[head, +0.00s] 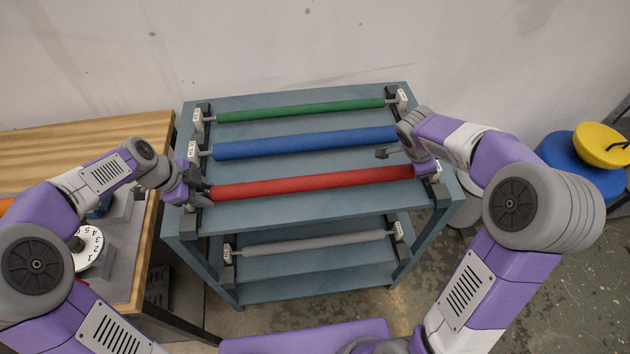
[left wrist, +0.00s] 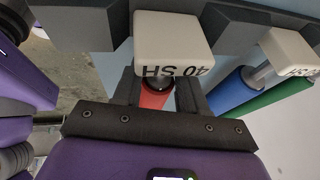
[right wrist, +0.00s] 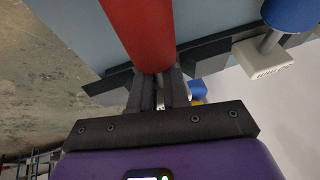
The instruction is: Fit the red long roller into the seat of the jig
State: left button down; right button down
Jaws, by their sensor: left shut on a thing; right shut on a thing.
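The red long roller (head: 310,183) lies across the front of the upper rack shelf (head: 320,215). My left gripper (head: 204,195) is shut on its left end. In the left wrist view the roller's red end (left wrist: 156,95) shows between the fingers (left wrist: 160,92), behind a white block (left wrist: 172,45) marked "40 SH". My right gripper (head: 416,170) is shut on its right end. In the right wrist view the fingers (right wrist: 158,92) close at the end of the red roller (right wrist: 140,30). I cannot tell whether the roller still touches its supports. I cannot clearly identify the jig.
A blue roller (head: 300,143) and a green roller (head: 300,111) lie behind, and a grey roller (head: 310,242) lies on the shelf below. A wooden table (head: 90,140) with a white numbered dial (head: 88,250) stands left. Blue and yellow things (head: 600,145) stand right.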

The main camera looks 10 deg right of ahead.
pick_arm(q)
jog(key=shift+r, duration=0.2)
pick_arm(e)
jog(key=shift+r, duration=0.2)
